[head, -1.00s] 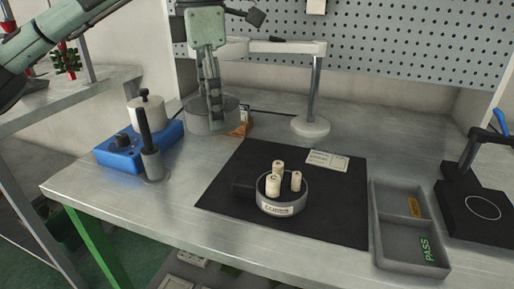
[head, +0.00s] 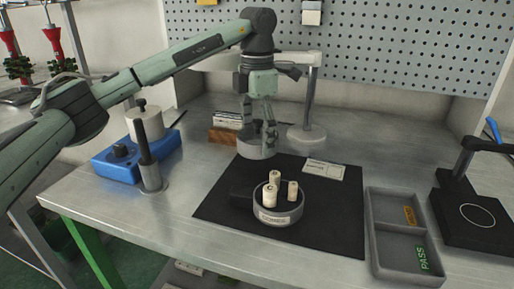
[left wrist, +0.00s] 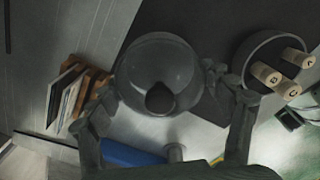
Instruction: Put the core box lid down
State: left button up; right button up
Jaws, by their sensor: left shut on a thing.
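The core box lid (head: 255,149) is a grey round disc with a dark knob, held in my left gripper (head: 257,132). My right gripper is out of view.
The black mat (head: 325,220) has bare room right of the core box, with a small card (head: 324,169) at its back. A card holder (head: 222,135) stands left of the lid, a lamp-like stand (head: 306,134) behind. A two-part tray (head: 398,274) is at right, a blue device (head: 112,168) at left.

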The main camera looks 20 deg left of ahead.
aim_at(257, 121)
pick_arm(q)
jog(key=shift+f, duration=1.95)
jog(key=o, duration=1.2)
jog(key=shift+c, duration=0.2)
notch_tip(257, 121, up, 12)
jog(key=shift+r, duration=0.2)
jog(key=shift+s, duration=0.1)
